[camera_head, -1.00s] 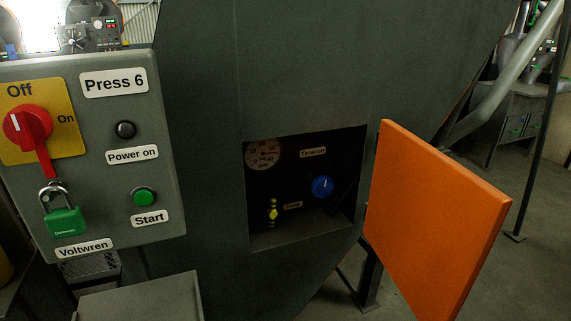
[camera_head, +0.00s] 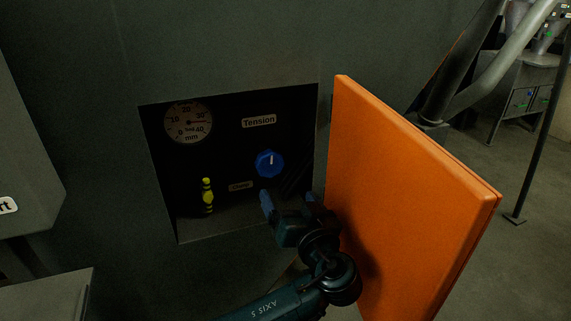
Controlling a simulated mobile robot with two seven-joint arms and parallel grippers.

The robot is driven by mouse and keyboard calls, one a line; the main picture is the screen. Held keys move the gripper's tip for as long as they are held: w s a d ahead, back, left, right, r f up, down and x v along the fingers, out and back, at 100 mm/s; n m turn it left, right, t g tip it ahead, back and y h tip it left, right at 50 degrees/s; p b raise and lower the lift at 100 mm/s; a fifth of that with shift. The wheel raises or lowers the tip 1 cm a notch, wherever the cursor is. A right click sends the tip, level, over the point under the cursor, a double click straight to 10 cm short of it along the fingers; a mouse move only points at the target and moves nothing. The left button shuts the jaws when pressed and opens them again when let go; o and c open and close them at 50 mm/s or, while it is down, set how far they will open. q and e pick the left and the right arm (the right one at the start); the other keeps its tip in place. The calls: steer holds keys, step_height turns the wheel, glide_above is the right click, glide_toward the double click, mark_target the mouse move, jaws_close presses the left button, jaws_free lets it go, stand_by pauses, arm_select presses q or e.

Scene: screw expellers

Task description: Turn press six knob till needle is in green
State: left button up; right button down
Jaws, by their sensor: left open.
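The blue knob (camera_head: 270,164) sits on the dark back panel of a recess, under a "Tension" label (camera_head: 259,121). Its white mark points about straight up. The round gauge (camera_head: 188,122) is at the recess's upper left, with a scale up to 40 mm. Its reddish needle points right; I cannot make out a green zone. My left gripper (camera_head: 289,199) is open and empty, its two blue-tipped fingers just below the knob and apart from it. My right gripper is out of view.
The orange door (camera_head: 410,200) stands open at the right, close beside my left gripper. A yellow and black clamp handle (camera_head: 207,197) is at the recess's lower left. The recess edges frame the knob. A grey control box (camera_head: 22,170) is at the far left.

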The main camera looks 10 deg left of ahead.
mark_target(271, 167)
arm_select(q)
steer(key=x, duration=0.4)
steer(key=p+x, duration=0.1)
steer(key=x, duration=0.3)
steer(key=r+p+x, duration=0.1)
steer(key=x, duration=0.4)
steer(key=shift+a, duration=0.2)
steer(key=shift+c, duration=0.3)
steer(key=shift+f, duration=0.1)
steer(key=c, duration=0.9)
